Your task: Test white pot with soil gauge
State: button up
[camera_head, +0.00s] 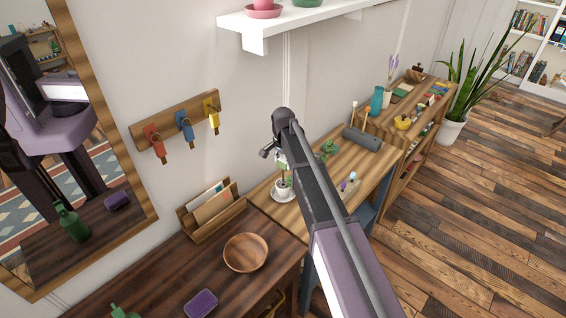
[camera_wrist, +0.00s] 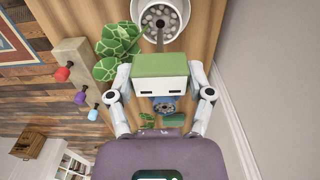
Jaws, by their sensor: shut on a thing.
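My gripper (camera_wrist: 160,82) is shut on the soil gauge (camera_wrist: 160,68), a boxy white and green body with two dark slots. A finger presses on each side of it. In the head view the gauge (camera_head: 281,160) shows small below the end of my arm. The white pot (camera_wrist: 174,6), filled with grey pebbles, is just beyond the gauge in the wrist view. A thin dark rod reaches from the gauge side over the pebbles; whether its tip is in them I cannot tell. In the head view the pot (camera_head: 282,190) stands on a white saucer (camera_head: 288,198), partly behind my arm.
A green succulent (camera_wrist: 116,48) and a wooden block with coloured knobs (camera_wrist: 72,58) are near the pot. A wall runs close behind the bench. A wooden bowl (camera_head: 246,253), a letter holder (camera_head: 207,212) and a purple box (camera_head: 201,303) are on the dark table.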

jog(key=shift+f+b, duration=2.7)
jog(key=shift+f, duration=0.05)
dwell(0.3)
jog(key=o, duration=1.1)
jog(key=shift+r+p, duration=0.3)
notch_tip(320, 180, up, 9)
jog(key=p, duration=0.8)
jog(key=shift+f+p, duration=0.1)
jog(key=shift+p, duration=0.3)
notch_tip(320, 180, up, 9)
jog(key=p, duration=0.9)
dwell(1.3)
